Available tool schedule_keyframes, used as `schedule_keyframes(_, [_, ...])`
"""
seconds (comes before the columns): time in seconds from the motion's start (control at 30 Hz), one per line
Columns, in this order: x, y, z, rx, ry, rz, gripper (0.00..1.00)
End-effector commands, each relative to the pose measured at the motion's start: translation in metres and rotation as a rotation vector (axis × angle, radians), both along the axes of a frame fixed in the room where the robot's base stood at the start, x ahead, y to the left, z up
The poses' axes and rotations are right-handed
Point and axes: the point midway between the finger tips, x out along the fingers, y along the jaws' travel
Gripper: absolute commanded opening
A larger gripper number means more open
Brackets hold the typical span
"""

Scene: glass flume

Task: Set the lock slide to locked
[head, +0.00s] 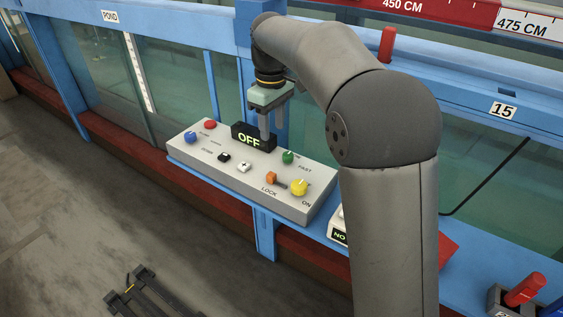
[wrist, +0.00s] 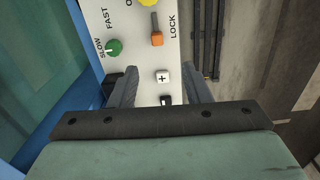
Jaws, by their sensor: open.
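The lock slide is an orange knob (head: 271,178) on a dark slot near the LOCK label, at the front right of a light grey control box (head: 320,207). The knob sits at the slot's left end in the head view. In the wrist view the orange knob (wrist: 157,39) is at the top, with the slot running up from it toward a yellow knob. My gripper (head: 267,137) hangs above the box, in front of the OFF display. In the wrist view my gripper's two fingers (wrist: 160,84) are apart and empty, with the white plus button (wrist: 162,76) between them.
The box also carries a yellow knob (head: 299,187) by ON, a green knob (head: 288,157), a blue knob (head: 190,137), a red button (head: 210,124), a black button (head: 224,157) and the OFF display (head: 254,136). A blue beam and glass wall stand behind it.

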Motion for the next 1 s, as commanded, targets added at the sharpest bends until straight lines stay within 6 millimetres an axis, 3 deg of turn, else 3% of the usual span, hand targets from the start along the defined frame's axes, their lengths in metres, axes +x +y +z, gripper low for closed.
schedule_keyframes(0.1, [0.011, 0.011, -0.001, -0.001, 0.001, 0.044, 0.44])
schedule_keyframes(0.27, [0.011, 0.012, -0.013, -0.001, 0.003, 0.050, 0.44])
schedule_keyframes(0.8, [0.011, 0.011, -0.126, -0.001, 0.003, 0.048, 0.44])
schedule_keyframes(1.0, [0.011, 0.011, -0.157, -0.001, 0.001, 0.048, 0.44])
